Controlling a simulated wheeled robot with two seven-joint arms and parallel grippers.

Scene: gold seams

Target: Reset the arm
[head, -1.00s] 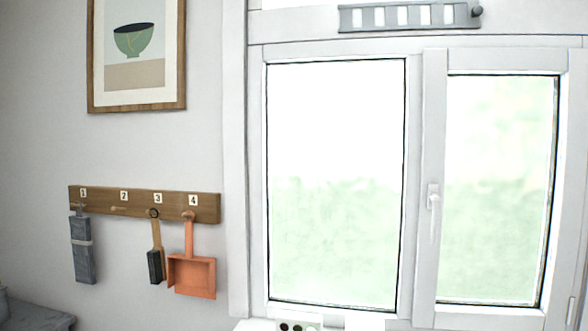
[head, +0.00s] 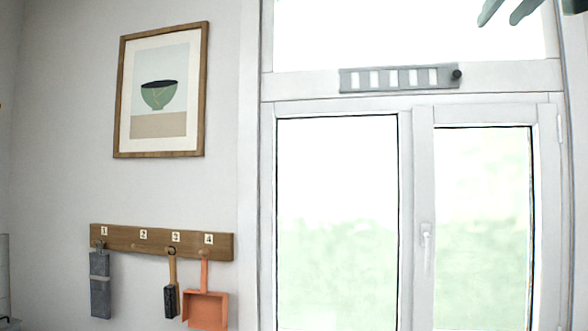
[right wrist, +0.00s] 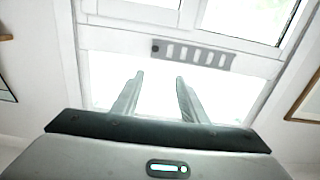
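My right gripper (head: 498,20) shows at the top right corner of the head view, in front of the upper window pane. The right wrist view appears upside down, with the window behind the fingers. My left gripper is in neither view.
A numbered hook rail (head: 160,242) on the left wall holds a grey tool (head: 99,284), a brush (head: 171,300) and an orange dustpan (head: 207,310). A framed bowl picture (head: 162,90) hangs above. A grey slotted vent (head: 400,79) sits above the window handle (head: 426,240).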

